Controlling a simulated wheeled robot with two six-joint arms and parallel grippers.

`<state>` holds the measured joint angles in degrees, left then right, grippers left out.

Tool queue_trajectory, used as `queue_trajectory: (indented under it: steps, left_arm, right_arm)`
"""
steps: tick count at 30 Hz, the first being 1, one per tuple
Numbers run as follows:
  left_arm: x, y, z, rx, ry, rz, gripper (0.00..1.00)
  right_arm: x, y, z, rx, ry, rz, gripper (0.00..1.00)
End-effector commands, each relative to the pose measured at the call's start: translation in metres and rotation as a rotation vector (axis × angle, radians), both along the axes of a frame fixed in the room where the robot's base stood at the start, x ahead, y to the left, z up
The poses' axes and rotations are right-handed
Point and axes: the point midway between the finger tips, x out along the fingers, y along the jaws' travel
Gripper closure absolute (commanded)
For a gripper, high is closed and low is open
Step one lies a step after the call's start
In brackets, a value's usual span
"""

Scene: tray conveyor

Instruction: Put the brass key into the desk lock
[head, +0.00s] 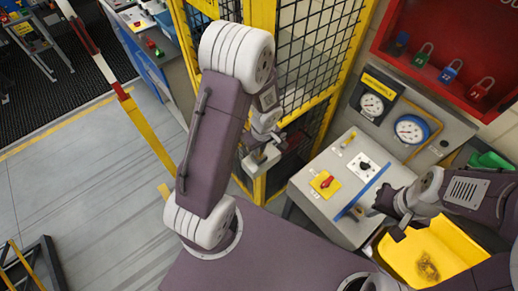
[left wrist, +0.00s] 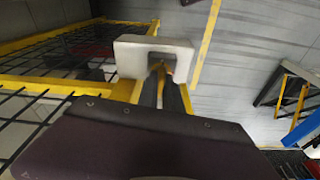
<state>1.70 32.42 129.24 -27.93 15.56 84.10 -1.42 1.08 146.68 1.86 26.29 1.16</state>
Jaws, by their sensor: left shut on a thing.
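My left gripper (head: 262,158) hangs in front of the yellow mesh fence, left of the grey desk (head: 325,207) and apart from it. The sloped desk top bears a white plate with a round black part (head: 363,167), perhaps the lock, and a yellow plate with a red switch (head: 325,183). My right gripper (head: 385,201) is over the desk's right side; its fingers are too dark to read.
The yellow mesh fence (head: 303,57) stands behind and left of the desk. A yellow bin (head: 405,262) sits at the desk's right. Gauges (head: 411,130) and a red padlock cabinet (head: 440,72) are behind.

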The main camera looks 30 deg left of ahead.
Motion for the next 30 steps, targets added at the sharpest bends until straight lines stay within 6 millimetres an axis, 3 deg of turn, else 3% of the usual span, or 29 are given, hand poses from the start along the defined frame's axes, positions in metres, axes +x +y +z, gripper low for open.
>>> queue_trajectory:
  steps: [22,30]
  left_arm:
    - [0.001,0.0,0.031,0.001,-0.003,0.001,1.0]
    - [0.001,0.0,0.033,0.001,-0.003,0.0,1.0]
  right_arm:
    - [0.0,0.0,0.022,0.0,0.0,0.0,0.66]
    - [0.0,0.0,0.023,0.0,0.0,0.0,0.66]
